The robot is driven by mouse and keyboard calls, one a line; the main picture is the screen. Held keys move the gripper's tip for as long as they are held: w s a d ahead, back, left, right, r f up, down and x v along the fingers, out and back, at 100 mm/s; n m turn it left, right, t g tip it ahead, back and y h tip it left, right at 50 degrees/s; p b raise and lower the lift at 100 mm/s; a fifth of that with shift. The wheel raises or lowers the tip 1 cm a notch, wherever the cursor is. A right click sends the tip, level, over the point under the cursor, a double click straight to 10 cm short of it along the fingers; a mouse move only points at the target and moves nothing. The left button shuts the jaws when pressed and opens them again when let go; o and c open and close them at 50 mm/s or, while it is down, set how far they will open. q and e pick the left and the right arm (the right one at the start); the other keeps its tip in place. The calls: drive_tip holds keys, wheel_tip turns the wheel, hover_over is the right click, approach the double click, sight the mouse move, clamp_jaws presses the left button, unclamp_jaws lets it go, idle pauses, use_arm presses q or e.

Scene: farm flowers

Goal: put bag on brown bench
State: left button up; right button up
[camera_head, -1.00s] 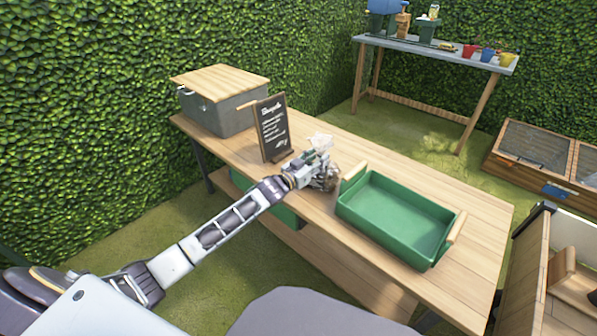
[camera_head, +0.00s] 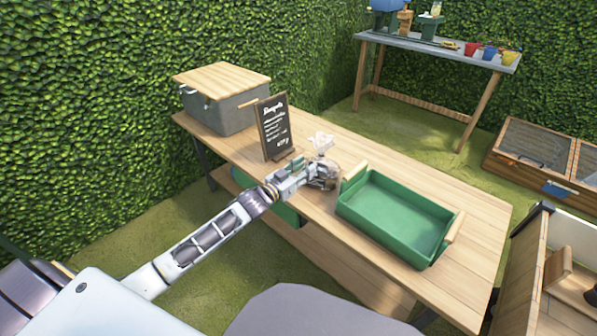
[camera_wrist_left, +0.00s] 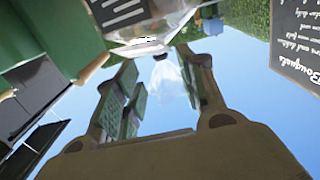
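The clear bag (camera_head: 322,172), with a pale gathered top, is at the brown bench (camera_head: 430,180), between the chalkboard sign and the green tray. It looks upright; whether its base touches the bench is hard to tell. In the left wrist view the bag (camera_wrist_left: 160,18) is at the top edge, its see-through top reaching between the fingers. My left gripper (camera_head: 308,172) is beside the bag. In the wrist view its two padded fingers (camera_wrist_left: 160,68) stand apart with sky showing between them. My right gripper is not in view.
A green tray (camera_head: 350,203) with wooden handles is just right of the bag. A chalkboard sign (camera_head: 274,128) and a grey box with a wooden lid (camera_head: 225,108) stand to the left. The bench is clear behind the tray and at its right end.

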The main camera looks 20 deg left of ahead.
use_arm(q)
drive_tip(key=shift+v, duration=1.4)
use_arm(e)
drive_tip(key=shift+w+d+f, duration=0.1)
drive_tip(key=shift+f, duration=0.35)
use_arm(q)
drive_tip(key=shift+d, duration=0.1)
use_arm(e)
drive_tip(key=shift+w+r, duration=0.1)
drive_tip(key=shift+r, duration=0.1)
